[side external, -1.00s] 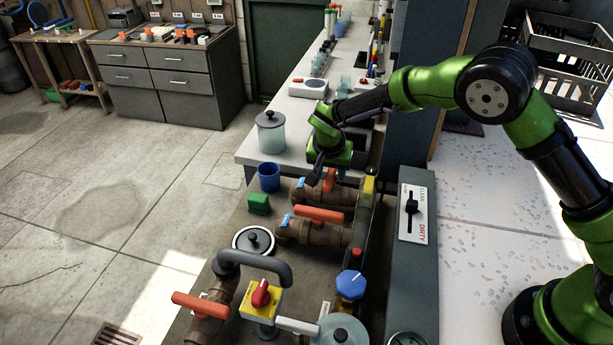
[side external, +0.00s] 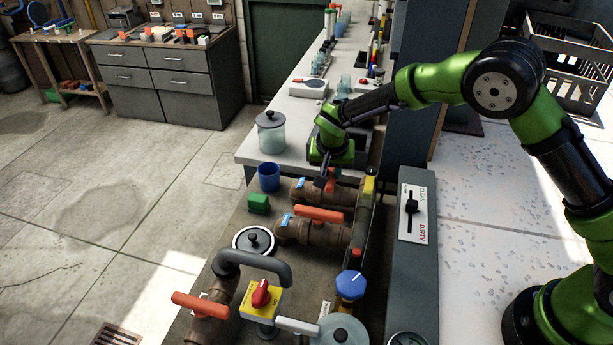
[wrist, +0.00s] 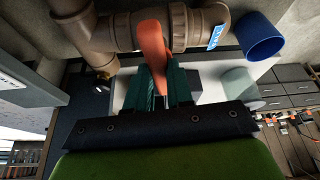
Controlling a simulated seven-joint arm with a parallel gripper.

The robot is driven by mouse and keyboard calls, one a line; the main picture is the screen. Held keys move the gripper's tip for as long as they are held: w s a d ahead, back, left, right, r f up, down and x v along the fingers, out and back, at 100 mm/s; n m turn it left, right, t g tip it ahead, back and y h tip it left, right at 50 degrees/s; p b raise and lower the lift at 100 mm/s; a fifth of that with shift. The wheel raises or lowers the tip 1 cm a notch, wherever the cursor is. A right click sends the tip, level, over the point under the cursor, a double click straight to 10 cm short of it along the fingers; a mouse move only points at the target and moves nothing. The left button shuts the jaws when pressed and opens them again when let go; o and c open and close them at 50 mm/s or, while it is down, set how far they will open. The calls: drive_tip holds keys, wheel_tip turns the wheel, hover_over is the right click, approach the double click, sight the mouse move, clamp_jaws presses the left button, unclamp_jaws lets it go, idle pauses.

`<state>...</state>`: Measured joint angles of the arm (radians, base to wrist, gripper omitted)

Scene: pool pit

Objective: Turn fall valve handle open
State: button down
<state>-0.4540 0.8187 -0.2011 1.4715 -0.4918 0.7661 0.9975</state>
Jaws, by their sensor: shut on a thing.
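The far brown pipe valve (side external: 312,192) has an orange handle (side external: 331,178) that stands across its pipe, partly hidden by my gripper (side external: 325,179). In the wrist view, my gripper (wrist: 167,88) has its dark green fingers on either side of the orange handle (wrist: 153,48), shut on it. The valve's brown pipe (wrist: 112,30) runs across the top of that view. A blue tag (wrist: 216,36) sits on the pipe, its writing too small to read. A nearer valve has an orange handle (side external: 320,214) lying along its pipe.
A blue cup (side external: 269,177) and a green block (side external: 258,203) stand left of the valves. A grey panel with a CLEAN/DIRTY slider (side external: 412,206) stands to the right. A black-lidded jar (side external: 271,134) is behind. A third orange handle (side external: 200,305) is nearer the camera.

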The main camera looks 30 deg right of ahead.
drive_tip(key=n, duration=0.2)
drive_tip(key=n+y, duration=0.1)
drive_tip(key=n, duration=0.1)
drive_tip(key=shift+s+d+t+y, duration=0.1)
drive_tip(key=shift+d+t+y, duration=0.05)
drive_tip(key=shift+t+y, duration=0.15)
drive_tip(key=n+y, duration=0.1)
drive_tip(key=n, duration=0.3)
drive_tip(key=shift+d, duration=0.15)
drive_tip(key=n+y, duration=0.2)
drive_tip(key=n, duration=0.2)
drive_tip(key=shift+d, duration=0.1)
drive_tip(key=shift+n+g+y, duration=0.5)
drive_tip(key=shift+n+y, duration=0.2)
drive_tip(key=shift+n, duration=1.4)
drive_tip(key=c, duration=1)
unclamp_jaws()
drive_tip(key=v, duration=1.7)
